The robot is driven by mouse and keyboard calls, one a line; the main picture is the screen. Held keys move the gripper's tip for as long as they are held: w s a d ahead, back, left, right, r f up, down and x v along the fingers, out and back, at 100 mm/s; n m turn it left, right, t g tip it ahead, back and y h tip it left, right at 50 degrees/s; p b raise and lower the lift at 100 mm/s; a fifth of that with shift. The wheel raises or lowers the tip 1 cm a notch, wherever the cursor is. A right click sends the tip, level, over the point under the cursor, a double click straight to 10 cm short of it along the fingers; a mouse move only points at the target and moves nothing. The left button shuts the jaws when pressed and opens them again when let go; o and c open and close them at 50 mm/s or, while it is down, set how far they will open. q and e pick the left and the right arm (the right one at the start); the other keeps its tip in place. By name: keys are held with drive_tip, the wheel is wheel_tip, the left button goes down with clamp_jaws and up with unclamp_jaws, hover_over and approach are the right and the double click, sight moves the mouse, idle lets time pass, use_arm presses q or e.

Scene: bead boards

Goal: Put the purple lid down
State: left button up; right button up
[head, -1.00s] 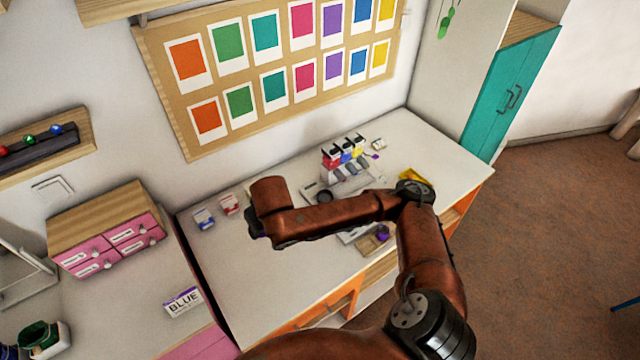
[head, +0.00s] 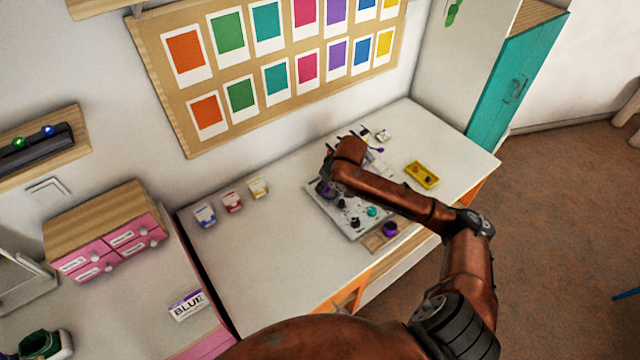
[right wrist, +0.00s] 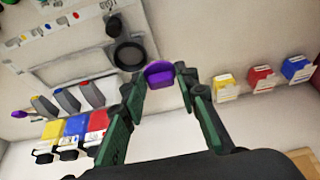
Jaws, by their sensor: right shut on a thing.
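The purple lid (right wrist: 160,74) is between the fingertips of my right gripper (right wrist: 161,75) in the right wrist view. The gripper is shut on it, and it is held close beside a black ring (right wrist: 130,55) on the grey-white board. In the head view, the board (head: 352,232) lies on the white table, and my right arm reaches over it and mostly hides the gripper. A dark purple round thing (head: 390,229) sits on a small wooden tray at the board's near right corner. My left gripper is not in view.
Small blue (head: 205,215), red (head: 232,202) and yellow (head: 258,188) boxes stand left of the board. A yellow tray (head: 422,174) lies to its right. Red, blue and yellow bottles (right wrist: 73,128) show in the wrist view. The table's front left is clear.

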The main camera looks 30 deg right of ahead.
drive_tip(key=w+d+f, duration=0.1)
drive_tip(key=w+f, duration=0.1)
drive_tip(key=w, duration=0.1)
drive_tip(key=w+d+f+b, duration=0.1)
drive_tip(key=w+d+f, duration=0.1)
drive_tip(key=w+f, duration=0.1)
drive_tip(key=w+d+f, duration=0.2)
drive_tip(key=w+f, duration=0.1)
drive_tip(key=w, duration=0.2)
drive_tip(key=shift+f+b, duration=0.25)
drive_tip(key=shift+b, duration=0.05)
drive_tip(key=shift+x, duration=0.75)
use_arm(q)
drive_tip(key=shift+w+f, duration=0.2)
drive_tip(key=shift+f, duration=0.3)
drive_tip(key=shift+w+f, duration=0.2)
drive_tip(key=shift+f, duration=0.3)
use_arm(e)
drive_tip(key=shift+d+f, duration=0.15)
drive_tip(key=shift+f, duration=1.15)
drive_tip(key=shift+c, duration=0.2)
drive_tip(key=o, duration=0.6)
drive_tip(key=shift+f, duration=0.1)
drive_tip(key=shift+o, duration=0.2)
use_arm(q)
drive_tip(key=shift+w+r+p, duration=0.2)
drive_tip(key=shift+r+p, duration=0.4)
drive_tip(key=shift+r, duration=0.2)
use_arm(e)
drive_tip(key=v, duration=1.2)
